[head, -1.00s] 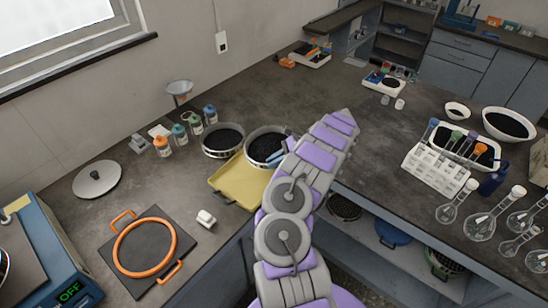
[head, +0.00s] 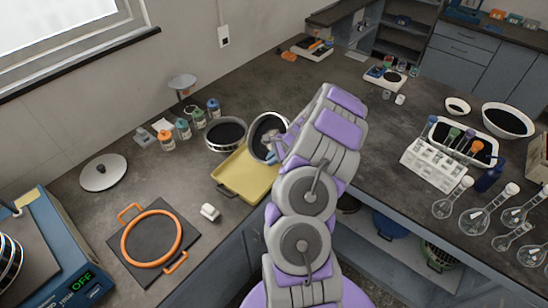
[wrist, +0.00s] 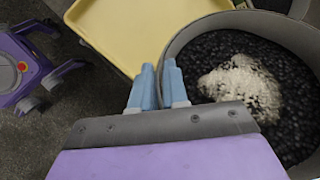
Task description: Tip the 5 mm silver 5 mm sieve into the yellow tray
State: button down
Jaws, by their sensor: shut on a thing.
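The silver sieve (head: 251,138) is tilted steeply on its side at the far right end of the yellow tray (head: 243,178), its open face towards me. My gripper (head: 271,153) is shut on its rim; blue fingertips show there. In the wrist view the sieve wall (wrist: 186,38) is right of my gripper (wrist: 160,86). Inside lie black granules and a pale, grainy heap (wrist: 242,85). The tray also shows in the wrist view (wrist: 140,28), at the top. No material is visible on the tray floor. The sieve's size marking cannot be read.
Another round sieve (head: 225,134) with dark contents stands just left of the held one. Several small bottles (head: 183,128) stand behind the tray. A small white object (head: 210,211) and an orange ring on a dark plate (head: 150,240) lie front left.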

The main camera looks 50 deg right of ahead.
jog(key=shift+w+a+f+n+g+h+p, duration=0.15)
jog(key=shift+a+f+n+h+p, duration=0.25)
jog(key=shift+a+h+p, duration=1)
jog(key=shift+w+a+f+n+g+h+p, duration=0.1)
jog(key=shift+a+f+n+g+h+p, duration=0.35)
jog(key=shift+h+p, duration=1.95)
jog(key=shift+w+a+f+n+h+p, duration=0.15)
jog(key=shift+a+n+h+p, duration=0.55)
jog(key=shift+h+p, duration=1.2)
jog(key=shift+a+h, duration=0.1)
jog(key=shift+h, duration=0.2)
jog(key=d+y+b, duration=0.1)
jog(key=y, duration=0.1)
jog(key=d+r+m+y, duration=0.1)
jog(key=shift+s+r+y+b, duration=0.1)
jog(key=shift+s+y+b, duration=0.05)
jog(key=shift+y+b, duration=0.25)
jog(key=shift+a, duration=0.1)
